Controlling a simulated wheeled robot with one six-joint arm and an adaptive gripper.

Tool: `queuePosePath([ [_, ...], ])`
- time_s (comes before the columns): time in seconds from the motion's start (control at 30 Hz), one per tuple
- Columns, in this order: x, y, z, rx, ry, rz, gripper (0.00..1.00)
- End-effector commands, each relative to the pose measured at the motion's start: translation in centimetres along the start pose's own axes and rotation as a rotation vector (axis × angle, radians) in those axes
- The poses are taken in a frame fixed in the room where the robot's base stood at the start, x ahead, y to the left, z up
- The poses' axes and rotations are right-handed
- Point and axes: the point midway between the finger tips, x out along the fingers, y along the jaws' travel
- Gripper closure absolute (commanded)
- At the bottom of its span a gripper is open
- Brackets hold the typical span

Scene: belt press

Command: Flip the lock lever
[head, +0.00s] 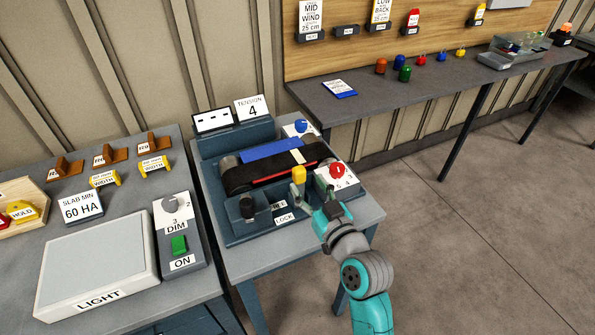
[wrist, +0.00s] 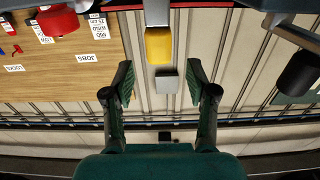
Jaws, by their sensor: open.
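The lock lever has a yellow grip (head: 298,174) and stands up at the front of the belt press (head: 235,222), by the LOCK label (head: 284,218). In the wrist view the yellow grip (wrist: 158,45) hangs on a grey stem, just beyond and between my fingertips. My gripper (head: 316,196) is close to the lever at the press's front right. It is open and empty, with both fingers apart in the wrist view (wrist: 159,84). No contact with the lever shows.
A red knob (head: 338,170) on a numbered plate sits right of the lever. A black knob (head: 248,208) stands on the left. The belt (head: 270,170) lies behind. A light box (head: 98,262) is on the left table; open floor lies right.

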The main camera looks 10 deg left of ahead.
Motion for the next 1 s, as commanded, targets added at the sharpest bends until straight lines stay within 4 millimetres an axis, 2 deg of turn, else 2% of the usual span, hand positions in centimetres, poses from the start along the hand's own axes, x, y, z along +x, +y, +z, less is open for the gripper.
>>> queuePosePath([
  [0.1, 2.2, 0.0, -0.1, 0.0, 0.001, 0.0, 0.43],
  [0.3, 4.8, 0.0, -0.1, 0.0, 0.001, 0.0, 0.43],
  [0.5, 5.9, 0.0, 0.0, 0.0, 0.001, 0.001, 0.43],
  [0.77, 6.0, 0.0, 0.0, 0.0, 0.001, 0.001, 0.43],
  [0.87, 5.9, 0.0, 0.0, 0.0, 0.001, 0.001, 0.65],
  [1.0, 5.9, 0.0, 0.0, 0.0, 0.0, 0.001, 1.0],
])
